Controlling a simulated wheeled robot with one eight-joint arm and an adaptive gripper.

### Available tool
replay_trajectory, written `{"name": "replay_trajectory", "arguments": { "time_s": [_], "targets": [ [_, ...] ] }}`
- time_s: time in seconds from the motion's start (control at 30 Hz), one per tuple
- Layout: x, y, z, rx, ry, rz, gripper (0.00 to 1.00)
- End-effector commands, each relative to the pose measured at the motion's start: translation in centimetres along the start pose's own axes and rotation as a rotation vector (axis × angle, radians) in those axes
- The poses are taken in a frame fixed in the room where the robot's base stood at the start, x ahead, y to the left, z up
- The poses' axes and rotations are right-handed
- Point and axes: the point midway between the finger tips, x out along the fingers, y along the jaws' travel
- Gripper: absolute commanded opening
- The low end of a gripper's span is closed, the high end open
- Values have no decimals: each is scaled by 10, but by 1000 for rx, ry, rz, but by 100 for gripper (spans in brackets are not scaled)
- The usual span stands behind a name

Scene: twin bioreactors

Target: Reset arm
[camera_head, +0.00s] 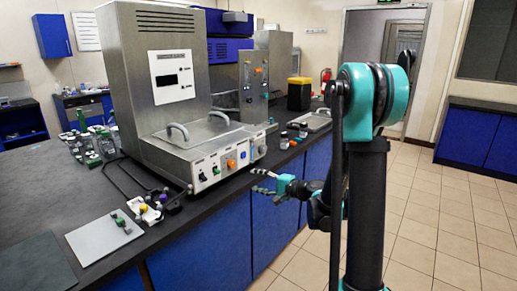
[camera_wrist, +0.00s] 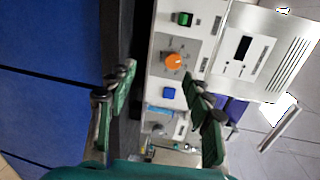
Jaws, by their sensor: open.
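My gripper (camera_head: 265,182) is at the front edge of the bench, in front of the steel bioreactor's lower control panel. It also shows in the wrist view (camera_wrist: 160,95), with its two dark green fingers wide apart and nothing between them. The steel bioreactor (camera_head: 128,62) stands on the dark bench. Its panel has a green switch (camera_head: 201,176), an orange knob (camera_head: 231,164) and a blue button (camera_head: 243,155). In the wrist view the orange knob (camera_wrist: 174,61) and blue button (camera_wrist: 169,93) lie beyond the fingers. I cannot tell whether the gripper touches the panel.
The dark bench top (camera_head: 40,190) carries a grey mat (camera_head: 90,238) with small green parts, bottles and tubing at left. A second steel unit (camera_head: 253,85) and small jars (camera_head: 284,140) stand farther back. The tiled floor (camera_head: 440,235) at right is clear.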

Motion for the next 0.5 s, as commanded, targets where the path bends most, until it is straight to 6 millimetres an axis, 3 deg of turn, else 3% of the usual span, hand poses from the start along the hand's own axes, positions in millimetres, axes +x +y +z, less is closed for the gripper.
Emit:
{"name": "replay_trajectory", "arguments": {
  "time_s": [0.27,0.5],
  "targets": [
    [-62,47,50,-287,-26,361,51],
    [-140,98,77,-512,-55,690,51]
  ]
}}
